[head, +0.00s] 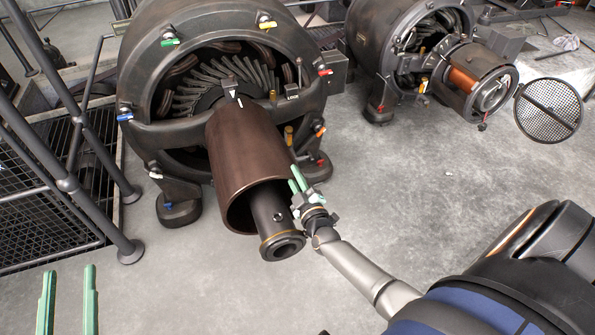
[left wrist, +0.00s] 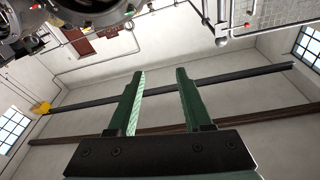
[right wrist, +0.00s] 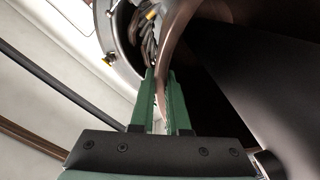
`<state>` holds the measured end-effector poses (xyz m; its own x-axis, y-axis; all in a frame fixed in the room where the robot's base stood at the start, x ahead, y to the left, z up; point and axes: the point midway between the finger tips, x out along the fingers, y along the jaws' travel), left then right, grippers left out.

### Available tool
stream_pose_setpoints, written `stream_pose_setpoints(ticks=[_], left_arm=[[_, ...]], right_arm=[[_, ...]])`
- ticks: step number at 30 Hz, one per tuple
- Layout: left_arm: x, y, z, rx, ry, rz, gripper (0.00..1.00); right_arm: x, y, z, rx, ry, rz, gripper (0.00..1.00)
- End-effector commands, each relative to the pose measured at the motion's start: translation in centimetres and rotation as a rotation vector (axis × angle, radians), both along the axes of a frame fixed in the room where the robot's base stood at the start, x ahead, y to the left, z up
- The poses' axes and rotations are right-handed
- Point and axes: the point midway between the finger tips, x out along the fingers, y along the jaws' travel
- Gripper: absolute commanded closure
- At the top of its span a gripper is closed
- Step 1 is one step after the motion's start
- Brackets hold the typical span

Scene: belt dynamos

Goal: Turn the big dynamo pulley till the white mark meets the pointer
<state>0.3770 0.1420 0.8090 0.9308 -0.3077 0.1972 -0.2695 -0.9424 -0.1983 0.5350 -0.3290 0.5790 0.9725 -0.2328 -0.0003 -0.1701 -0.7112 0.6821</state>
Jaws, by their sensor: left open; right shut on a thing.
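The big brown pulley (head: 243,150) sits on the front of the near dynamo (head: 225,60), its open end toward me around a dark shaft (head: 275,225). A white mark (head: 240,103) shows on the pulley's back edge. It lies just right of and below the tip of the pointer (head: 231,91), a small dark bracket with a white face; the two are close but not in line. My right gripper (head: 297,178) is shut on the pulley's front rim at its right side; the rim (right wrist: 168,60) runs between its fingers in the right wrist view. My left gripper (head: 69,268) is open and empty, away from the dynamo.
A railing (head: 95,150) stands left. A second dynamo (head: 400,55) and a round mesh cover (head: 548,110) are at the back right. Grey floor is clear between.

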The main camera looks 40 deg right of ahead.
Motion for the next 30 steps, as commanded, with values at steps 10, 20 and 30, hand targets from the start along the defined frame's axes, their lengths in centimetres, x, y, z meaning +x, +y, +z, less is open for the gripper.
stream_pose_setpoints(ticks=[10, 20, 30], left_arm=[[-0.4, 0.4, -8.9, 0.001, 0.373, 0.042, 0.5], [-1.2, 0.5, -11.9, 0.002, 0.493, 0.051, 0.5], [-1.2, 0.5, -12.1, 0.003, 0.499, 0.051, 0.5]], right_arm=[[0.3, 1.1, 0.9, -0.087, 0.021, 0.001, 1.0], [0.3, 1.3, 0.9, -0.118, 0.029, 0.002, 1.0], [0.3, 1.3, 0.8, -0.119, 0.03, 0.001, 1.0]])
